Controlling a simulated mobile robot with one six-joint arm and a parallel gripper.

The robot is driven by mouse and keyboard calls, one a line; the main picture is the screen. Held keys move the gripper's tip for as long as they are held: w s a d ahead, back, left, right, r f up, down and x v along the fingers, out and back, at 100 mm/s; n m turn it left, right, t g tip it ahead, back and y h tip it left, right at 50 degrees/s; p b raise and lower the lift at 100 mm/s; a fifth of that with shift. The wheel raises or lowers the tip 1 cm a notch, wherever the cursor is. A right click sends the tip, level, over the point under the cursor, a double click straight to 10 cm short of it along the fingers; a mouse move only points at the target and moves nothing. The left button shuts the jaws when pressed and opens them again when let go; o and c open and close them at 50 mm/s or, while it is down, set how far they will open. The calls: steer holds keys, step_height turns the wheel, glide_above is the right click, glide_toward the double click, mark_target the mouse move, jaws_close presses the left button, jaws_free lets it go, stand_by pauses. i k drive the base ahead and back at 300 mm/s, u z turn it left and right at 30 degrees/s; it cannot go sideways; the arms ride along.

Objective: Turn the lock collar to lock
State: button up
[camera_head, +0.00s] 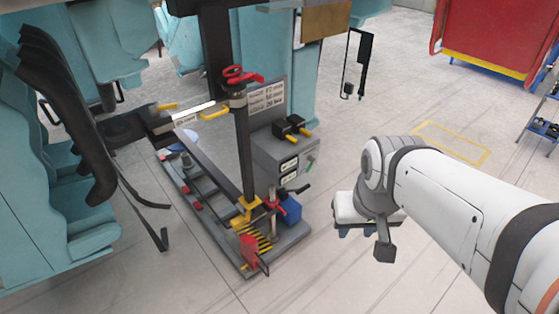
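A black upright post (244,150) stands on a grey base plate (291,238). At its top is a red ring-shaped part (234,74) with a red lever to its right. Just below it, a yellow handle (214,113) sticks out to the left. A yellow bracket (246,207) with red parts beside it surrounds the post's foot. I cannot tell which of these is the lock collar or how it is turned. My gripper (385,252) appears as a small dark end below my arm, right of the stand and apart from it. Its fingers cannot be made out.
A grey control box (285,158) with black-and-yellow knobs stands right of the post. A blue block (289,209) sits on the plate. Teal seats (45,200) with black restraints crowd the left. A black frame (357,62) hangs behind.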

mark_target(271, 205)
steer(key=u, duration=0.65)
steer(key=i, duration=0.95)
steer(key=z, duration=0.05)
